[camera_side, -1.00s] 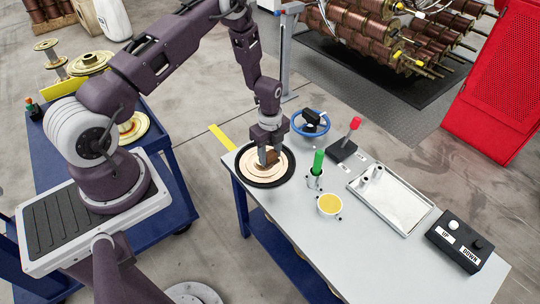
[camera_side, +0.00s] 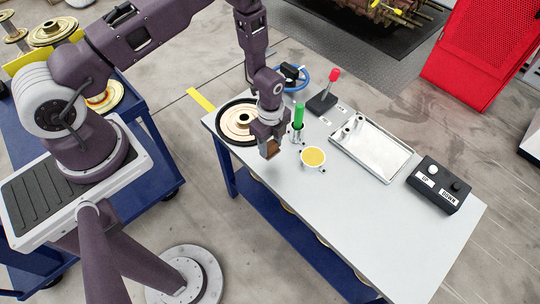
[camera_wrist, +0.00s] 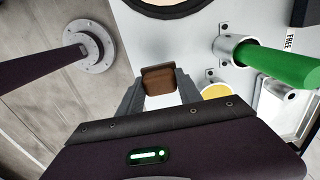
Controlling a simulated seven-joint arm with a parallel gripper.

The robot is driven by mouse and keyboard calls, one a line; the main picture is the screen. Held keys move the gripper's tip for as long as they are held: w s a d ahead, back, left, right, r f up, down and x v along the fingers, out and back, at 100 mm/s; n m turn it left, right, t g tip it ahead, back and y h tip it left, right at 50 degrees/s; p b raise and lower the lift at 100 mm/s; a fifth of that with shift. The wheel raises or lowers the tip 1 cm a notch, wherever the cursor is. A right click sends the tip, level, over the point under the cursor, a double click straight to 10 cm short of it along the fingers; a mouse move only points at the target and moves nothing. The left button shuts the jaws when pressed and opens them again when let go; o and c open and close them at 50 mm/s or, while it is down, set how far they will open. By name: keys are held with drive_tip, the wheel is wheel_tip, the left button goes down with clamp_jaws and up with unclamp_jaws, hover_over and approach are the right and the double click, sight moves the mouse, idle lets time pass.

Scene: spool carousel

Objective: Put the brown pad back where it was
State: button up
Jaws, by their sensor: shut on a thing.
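My gripper (camera_side: 268,153) is shut on the brown pad (camera_side: 272,148), and holds it above the table near its left edge. In the wrist view the brown pad (camera_wrist: 158,79) sits between the two fingertips of my gripper (camera_wrist: 160,90). The round copper-coloured spool (camera_side: 235,121) with a black rim lies on the far left end of the table, behind and left of my gripper. A small cup with a yellow top (camera_side: 313,157) stands right of the pad, apart from it. The pad's underside is hidden.
A green-handled tool stands in a holder (camera_side: 298,117) close to my gripper's right; the green handle (camera_wrist: 280,62) looms in the wrist view. A metal tray (camera_side: 372,150), a red-knobbed lever (camera_side: 328,90) and an UP/DOWN button box (camera_side: 440,184) are farther right. The table front (camera_side: 350,215) is clear.

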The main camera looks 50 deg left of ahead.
sight(270, 154)
wheel_tip(270, 154, down, 5)
drive_tip(key=shift+f, duration=0.1)
drive_tip(key=o, duration=1.3)
drive_tip(key=shift+f, duration=0.1)
